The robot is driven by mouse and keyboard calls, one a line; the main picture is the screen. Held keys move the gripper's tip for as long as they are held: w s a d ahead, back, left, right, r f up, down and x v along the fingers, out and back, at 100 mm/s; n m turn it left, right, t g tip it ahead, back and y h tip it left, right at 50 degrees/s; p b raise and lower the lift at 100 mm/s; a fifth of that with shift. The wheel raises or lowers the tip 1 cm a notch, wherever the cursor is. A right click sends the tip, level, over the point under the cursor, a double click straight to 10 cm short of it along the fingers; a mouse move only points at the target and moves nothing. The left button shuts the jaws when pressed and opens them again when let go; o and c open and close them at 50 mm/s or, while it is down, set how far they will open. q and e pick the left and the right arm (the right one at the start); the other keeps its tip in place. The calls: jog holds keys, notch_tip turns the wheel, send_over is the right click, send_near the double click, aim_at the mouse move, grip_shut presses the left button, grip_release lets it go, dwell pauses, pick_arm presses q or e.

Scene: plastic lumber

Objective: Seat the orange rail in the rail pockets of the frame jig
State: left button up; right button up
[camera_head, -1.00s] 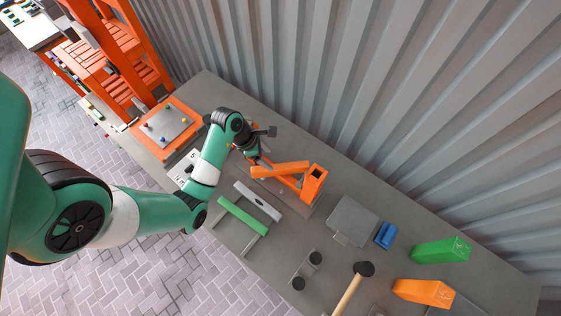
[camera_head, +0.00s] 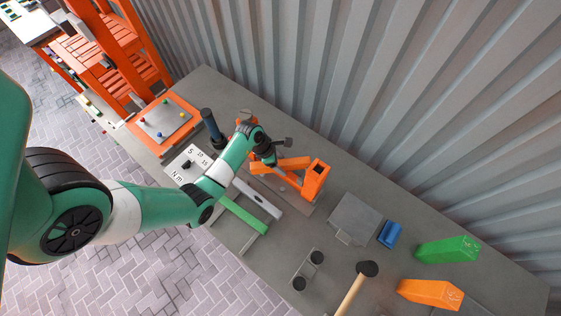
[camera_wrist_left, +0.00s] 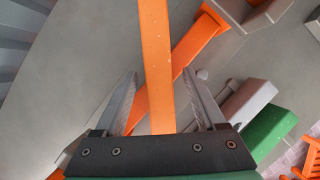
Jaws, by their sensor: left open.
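My left gripper (camera_wrist_left: 160,75) is open, with its fingers spread on either side of a long orange bar, which looks like the orange rail (camera_wrist_left: 156,45). Gaps show between the bar and both fingers. In the head view the orange rail (camera_head: 292,162) sits over a grey base, beside an orange block with an opening (camera_head: 315,180); my left gripper (camera_head: 268,161) is at its left end. A second orange bar (camera_wrist_left: 190,48) runs diagonally beneath it. A green rail (camera_head: 242,215) and a grey rail (camera_head: 258,198) lie parallel nearby, perhaps in the frame jig; its pockets are not clear.
A grey box (camera_head: 355,220), blue block (camera_head: 390,234), green block (camera_head: 448,250), orange block (camera_head: 430,293) and hammer (camera_head: 356,286) lie to the right. An orange-edged board (camera_head: 163,122) and a dark-handled tool (camera_head: 210,126) are left. A corrugated wall stands behind.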

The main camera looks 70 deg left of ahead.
aim_at(280, 162)
pick_arm(q)
grip_shut()
dwell(0.3)
jog(key=shift+r, duration=0.1)
notch_tip(280, 162, up, 10)
jog(key=p, duration=0.2)
jog(key=shift+p, duration=0.4)
notch_tip(280, 162, up, 6)
jog(key=m+g+h+p, duration=0.1)
jog(key=m+h+p, duration=0.1)
jog(key=m+p, duration=0.7)
jog(key=shift+r+g+h+p, duration=0.25)
jog(key=shift+g+h+p, duration=0.15)
jog(key=shift+p, duration=0.85)
